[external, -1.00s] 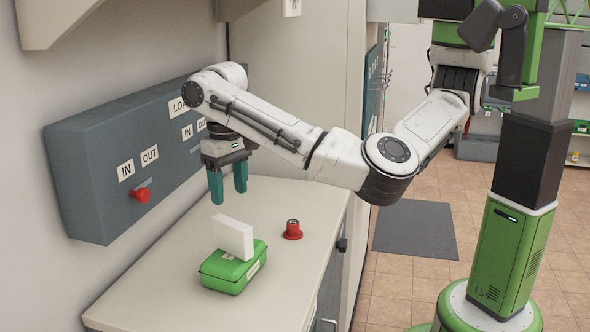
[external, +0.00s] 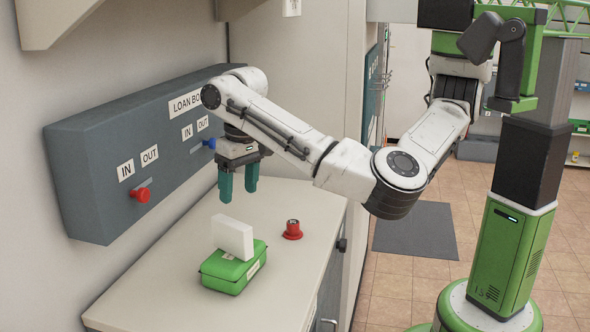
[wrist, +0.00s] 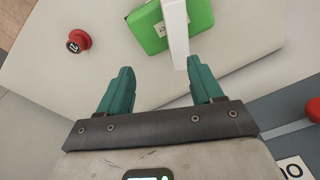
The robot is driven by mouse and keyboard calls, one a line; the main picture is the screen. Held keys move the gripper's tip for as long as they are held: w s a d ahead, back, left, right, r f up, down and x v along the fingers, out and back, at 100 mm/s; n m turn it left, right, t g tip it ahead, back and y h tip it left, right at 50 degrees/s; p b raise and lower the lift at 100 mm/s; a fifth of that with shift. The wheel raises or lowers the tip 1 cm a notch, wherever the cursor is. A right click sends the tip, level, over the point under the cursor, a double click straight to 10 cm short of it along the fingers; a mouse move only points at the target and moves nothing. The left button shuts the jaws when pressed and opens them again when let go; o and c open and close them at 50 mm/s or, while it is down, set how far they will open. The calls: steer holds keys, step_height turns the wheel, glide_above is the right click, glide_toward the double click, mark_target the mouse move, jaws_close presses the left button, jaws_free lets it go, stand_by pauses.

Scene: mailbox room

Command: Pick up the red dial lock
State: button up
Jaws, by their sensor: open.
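The red dial lock (external: 292,230) stands on the counter, to the right of the green case. It is a short red cylinder with a wider base and a dark marked top. It also shows at the upper left of the wrist view (wrist: 79,41), outside the space between my fingers. My gripper (external: 238,190) points down above the counter, open and empty, to the left of the lock and higher than it. Its two teal fingers (wrist: 163,80) are apart in the wrist view.
A green case (external: 229,271) with a white block (external: 233,238) on it stands on the counter (external: 180,290) in front of my gripper. A grey wall box (external: 100,160) with a red knob (external: 141,194) and a blue knob (external: 209,143) is at the left. The counter around the lock is clear.

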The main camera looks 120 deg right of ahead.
mark_target(293, 222)
steer(key=s+d+f+m+h+b, duration=0.15)
steer(key=s+f+b, duration=0.25)
steer(key=s, duration=0.5)
steer(key=s+d+f+h+b, duration=0.2)
steer(key=s+f+b, duration=0.2)
steer(key=s, duration=0.5)
steer(key=x, duration=1)
steer(key=shift+w+a, duration=0.1)
steer(key=c, duration=0.8)
